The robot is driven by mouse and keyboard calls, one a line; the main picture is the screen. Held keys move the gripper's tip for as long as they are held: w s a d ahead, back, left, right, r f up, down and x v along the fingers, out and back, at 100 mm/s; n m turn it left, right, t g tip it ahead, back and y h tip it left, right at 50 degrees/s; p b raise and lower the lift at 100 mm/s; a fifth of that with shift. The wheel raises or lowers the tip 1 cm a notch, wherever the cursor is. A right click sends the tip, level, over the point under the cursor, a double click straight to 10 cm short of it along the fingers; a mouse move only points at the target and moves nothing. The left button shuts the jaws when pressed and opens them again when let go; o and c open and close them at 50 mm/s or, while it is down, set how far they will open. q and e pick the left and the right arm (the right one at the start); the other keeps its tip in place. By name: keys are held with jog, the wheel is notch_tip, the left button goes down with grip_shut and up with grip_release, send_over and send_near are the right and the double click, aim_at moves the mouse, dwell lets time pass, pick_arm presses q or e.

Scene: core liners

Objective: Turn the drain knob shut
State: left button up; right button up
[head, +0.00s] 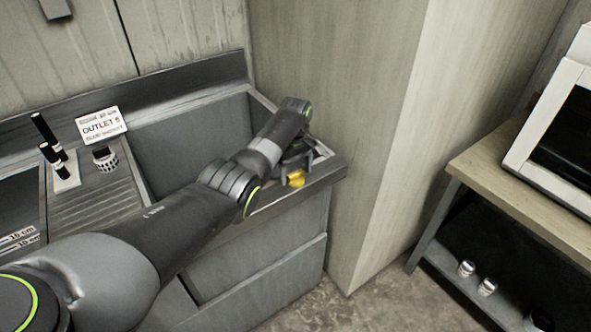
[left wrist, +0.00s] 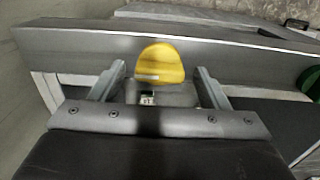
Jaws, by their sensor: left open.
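The yellow drain knob (head: 296,179) shows at the right front corner of the grey sink unit, just below my left gripper (head: 291,168). In the left wrist view the knob (left wrist: 160,64) is a rounded yellow piece between the two open fingers of my left gripper (left wrist: 159,72). A gap shows on each side of the knob, so the fingers appear apart from it. I cannot tell how far the knob is turned. My right gripper is in neither view.
The sink basin (head: 190,143) lies behind and beneath my left arm. A sign reading OUTLET (head: 101,125), black cylinders (head: 48,141) and a small black-and-white pot (head: 104,158) stand left. A pale wall panel (head: 375,150) rises close right of the knob; a wooden bench (head: 500,190) stands beyond.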

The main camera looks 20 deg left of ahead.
pick_arm(q)
jog(key=c, duration=1)
jog(key=shift+r+m, duration=0.1)
jog(key=shift+m, duration=0.2)
jog(key=m+p, duration=0.1)
jog(key=m, duration=0.1)
jog(key=shift+m, duration=0.3)
jog(key=m+p, duration=0.1)
jog(key=m, duration=0.3)
jog(key=shift+m, duration=0.3)
jog(key=m, duration=1)
jog(key=shift+w+p, duration=0.1)
jog(key=shift+p, duration=0.2)
